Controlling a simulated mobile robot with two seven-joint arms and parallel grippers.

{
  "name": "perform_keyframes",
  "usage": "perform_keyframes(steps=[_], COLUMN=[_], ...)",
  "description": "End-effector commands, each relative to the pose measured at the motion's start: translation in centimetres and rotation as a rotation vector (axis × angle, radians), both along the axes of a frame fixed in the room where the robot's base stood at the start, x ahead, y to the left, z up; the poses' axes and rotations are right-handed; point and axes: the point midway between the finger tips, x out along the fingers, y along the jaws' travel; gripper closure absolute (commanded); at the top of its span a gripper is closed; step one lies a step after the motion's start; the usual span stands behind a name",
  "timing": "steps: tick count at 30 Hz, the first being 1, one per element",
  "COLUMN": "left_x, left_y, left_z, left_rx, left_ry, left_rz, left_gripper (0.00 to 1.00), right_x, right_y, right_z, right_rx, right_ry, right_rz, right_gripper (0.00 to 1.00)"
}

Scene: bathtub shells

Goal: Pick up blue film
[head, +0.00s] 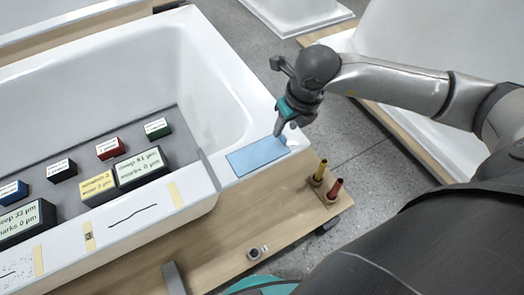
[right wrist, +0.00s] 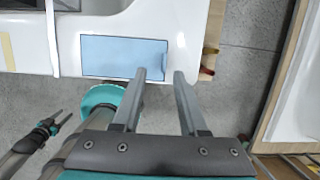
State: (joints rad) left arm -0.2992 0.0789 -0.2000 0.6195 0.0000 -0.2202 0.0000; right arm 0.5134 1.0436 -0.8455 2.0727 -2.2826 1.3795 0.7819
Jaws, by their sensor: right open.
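The blue film (head: 257,156) is a flat light-blue rectangle lying on the white corner rim of the bathtub. It also shows in the right wrist view (right wrist: 118,57), with one end near my fingers. My right gripper (head: 281,127) is over the film's far right end in the head view. In the right wrist view its two fingers (right wrist: 160,74) are apart with nothing between them, and the left fingertip is by the film's lower right corner. I cannot tell whether it touches.
The white bathtub (head: 100,65) holds several labelled blocks, such as a green one (head: 157,128) and a red one (head: 110,148). A yellow peg (head: 320,170) and a red peg (head: 335,188) stand at the wooden edge beside the rim. Another white shell stands right.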

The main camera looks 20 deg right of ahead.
Motion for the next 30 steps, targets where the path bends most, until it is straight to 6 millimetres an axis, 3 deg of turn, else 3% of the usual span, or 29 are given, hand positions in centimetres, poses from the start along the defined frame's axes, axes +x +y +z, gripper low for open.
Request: perform_keyframes(steps=[12, 21, 30], left_x=[0.0, 0.0, 0.0], left_y=[0.0, 0.0, 0.0], left_z=[-0.9, -0.9, -0.9], left_rx=[0.000, 0.000, 0.000], left_ry=[0.001, 0.001, 0.000], left_rz=[0.000, 0.000, 0.000], left_gripper=[0.50, 0.50, 0.50], right_x=[1.3, 1.5, 1.5], right_y=[-0.6, -0.6, -0.6], right_z=[-4.7, -5.1, -5.1], right_rx=[0.001, 0.001, 0.001], right_ry=[0.001, 0.000, 0.000], right_rz=[0.000, 0.000, 0.000], right_gripper=[0.57, 0.57, 0.90])
